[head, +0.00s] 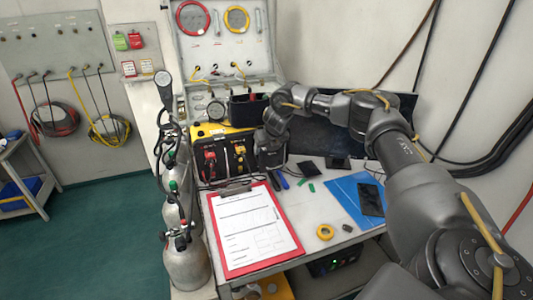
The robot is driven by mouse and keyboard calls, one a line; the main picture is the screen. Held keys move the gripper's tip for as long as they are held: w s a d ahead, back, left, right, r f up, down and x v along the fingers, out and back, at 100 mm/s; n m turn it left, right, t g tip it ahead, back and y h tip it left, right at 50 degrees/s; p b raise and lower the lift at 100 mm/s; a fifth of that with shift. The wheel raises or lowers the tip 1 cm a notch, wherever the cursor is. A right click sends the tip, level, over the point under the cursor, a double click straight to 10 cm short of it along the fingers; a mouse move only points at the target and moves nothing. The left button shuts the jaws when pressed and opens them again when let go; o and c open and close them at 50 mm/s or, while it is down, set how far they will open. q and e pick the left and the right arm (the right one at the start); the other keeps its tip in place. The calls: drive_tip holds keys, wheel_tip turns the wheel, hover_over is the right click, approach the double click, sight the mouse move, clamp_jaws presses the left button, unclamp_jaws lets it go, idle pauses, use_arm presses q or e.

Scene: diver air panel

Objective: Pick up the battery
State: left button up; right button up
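I cannot tell for certain which thing is the battery. A small dark block (347,228) lies on the white table near its front edge, beside a yellow ring (325,232). A black flat piece (308,168) lies near the middle of the table. My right arm reaches in from the right and bends down at the back of the table. My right gripper (271,160) points down just right of the yellow and black panel box; its fingers are small and dark, and whether they hold anything is unclear. My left gripper is not in view.
A red clipboard (254,268) with paper covers the table's left front. A blue sheet (346,203) with a black phone-like device (371,200) lies at right. The panel box (226,153) stands behind the clipboard. Grey cylinders (186,262) stand left of the table.

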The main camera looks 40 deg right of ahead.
drive_tip(key=shift+d+f, duration=0.1)
drive_tip(key=shift+f, duration=0.05)
drive_tip(key=shift+c, duration=0.7)
drive_tip(key=c, duration=1.2)
drive_tip(key=shift+w, duration=0.1)
